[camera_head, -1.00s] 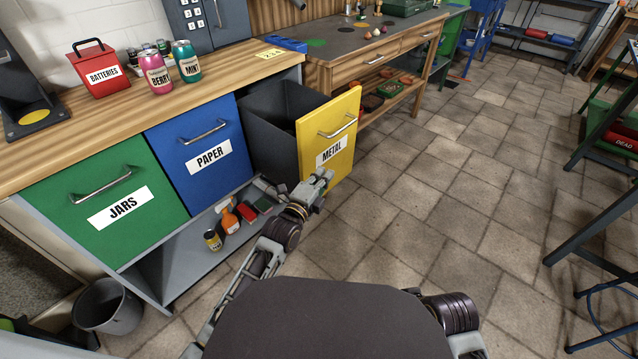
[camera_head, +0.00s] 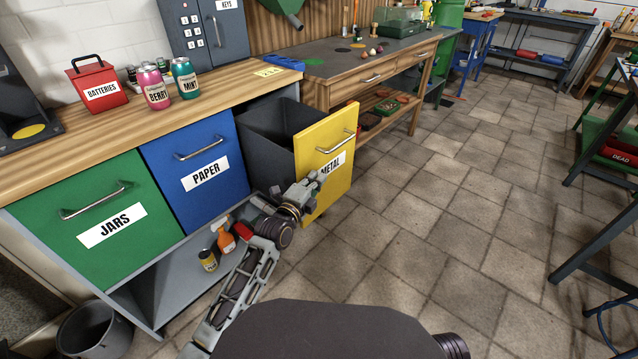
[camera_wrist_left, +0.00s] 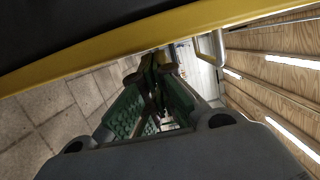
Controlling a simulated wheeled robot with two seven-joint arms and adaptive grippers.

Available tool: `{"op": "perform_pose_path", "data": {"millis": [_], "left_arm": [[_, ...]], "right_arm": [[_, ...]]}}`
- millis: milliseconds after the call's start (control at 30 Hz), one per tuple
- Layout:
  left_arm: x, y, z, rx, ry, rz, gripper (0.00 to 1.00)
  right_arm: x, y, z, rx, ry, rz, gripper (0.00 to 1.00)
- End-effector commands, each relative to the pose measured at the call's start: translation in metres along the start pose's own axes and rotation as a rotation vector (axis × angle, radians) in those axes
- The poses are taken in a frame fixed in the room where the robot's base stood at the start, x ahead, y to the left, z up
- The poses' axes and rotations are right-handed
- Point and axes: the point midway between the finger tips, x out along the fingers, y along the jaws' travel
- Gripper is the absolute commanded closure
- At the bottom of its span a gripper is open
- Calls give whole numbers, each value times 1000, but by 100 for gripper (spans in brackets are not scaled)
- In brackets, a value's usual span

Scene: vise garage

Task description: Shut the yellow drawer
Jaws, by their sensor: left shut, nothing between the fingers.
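The yellow drawer (camera_head: 310,146), labelled METAL, stands pulled out at the right end of the cabinet. Its grey box (camera_head: 268,128) shows open behind the front, and its bar handle (camera_head: 337,143) is on the outer face. My left gripper (camera_head: 316,180) is shut and empty, at the lower part of the yellow front, covering part of the label. I cannot tell whether it touches. In the left wrist view the shut fingers (camera_wrist_left: 155,65) lie close to the yellow edge (camera_wrist_left: 110,42), with the handle (camera_wrist_left: 213,48) beyond. My right gripper is not in view.
The green JARS drawer (camera_head: 85,190) and blue PAPER drawer (camera_head: 222,166) are shut. Bottles and a can (camera_head: 208,260) stand on the shelf below. A grey bin (camera_head: 97,330) is at lower left. The tiled floor (camera_head: 420,230) right of the drawer is clear.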

Motion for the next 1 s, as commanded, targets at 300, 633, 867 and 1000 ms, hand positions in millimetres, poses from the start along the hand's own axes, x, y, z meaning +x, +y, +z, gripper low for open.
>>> {"op": "perform_pose_path", "data": {"millis": [300,633,867,1000], "left_arm": [[0,0,0,0,0,0,100],[2,0,9,3,0,0,100],[7,0,29,6,0,1,100],[11,-1,46,8,0,0,100]], "right_arm": [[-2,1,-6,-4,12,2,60],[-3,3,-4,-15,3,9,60],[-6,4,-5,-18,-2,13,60],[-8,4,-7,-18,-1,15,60]]}}
